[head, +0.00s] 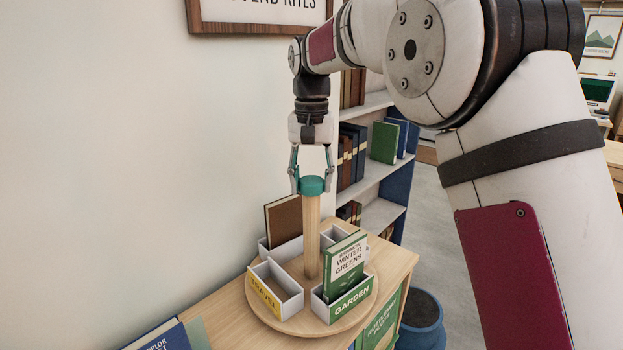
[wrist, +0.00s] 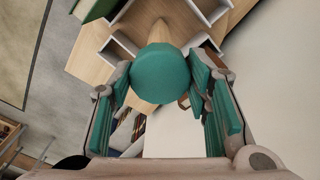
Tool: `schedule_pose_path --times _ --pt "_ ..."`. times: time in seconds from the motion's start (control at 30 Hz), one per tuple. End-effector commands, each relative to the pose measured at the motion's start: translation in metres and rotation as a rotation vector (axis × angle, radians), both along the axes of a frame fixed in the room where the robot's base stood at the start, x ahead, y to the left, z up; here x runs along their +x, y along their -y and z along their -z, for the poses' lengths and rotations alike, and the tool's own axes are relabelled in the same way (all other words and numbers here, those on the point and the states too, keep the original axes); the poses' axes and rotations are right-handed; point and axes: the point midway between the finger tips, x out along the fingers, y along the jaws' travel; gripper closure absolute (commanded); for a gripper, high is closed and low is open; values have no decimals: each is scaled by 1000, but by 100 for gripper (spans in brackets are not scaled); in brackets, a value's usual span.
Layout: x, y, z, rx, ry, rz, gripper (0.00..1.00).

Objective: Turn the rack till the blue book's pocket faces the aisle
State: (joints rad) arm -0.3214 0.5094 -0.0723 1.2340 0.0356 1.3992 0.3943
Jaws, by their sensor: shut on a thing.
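The rack is a round wooden turntable (head: 262,313) with a wooden post (head: 312,238) and a teal knob (head: 312,186) on top. My gripper (head: 312,183) points down over the post and is shut on the knob, which also shows between the pads in the wrist view (wrist: 161,74). A yellow-labelled travel pocket (head: 264,294) at front left looks empty. A green-labelled garden pocket (head: 349,302) at front right holds a green book (head: 345,264). A brown book (head: 284,220) stands in a back-left pocket. No blue book shows in the rack's visible pockets.
The rack stands on a wooden cabinet (head: 401,261) beside a plain wall. A blue book (head: 160,337) is partly visible at the lower left. Behind stands a blue bookcase (head: 394,190); a blue bin (head: 422,334) is on the floor at right.

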Motion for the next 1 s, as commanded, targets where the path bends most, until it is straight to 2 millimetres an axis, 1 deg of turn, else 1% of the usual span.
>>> schedule_pose_path --times 1.0 --pt "-1 0 1 -1 -2 507 100"
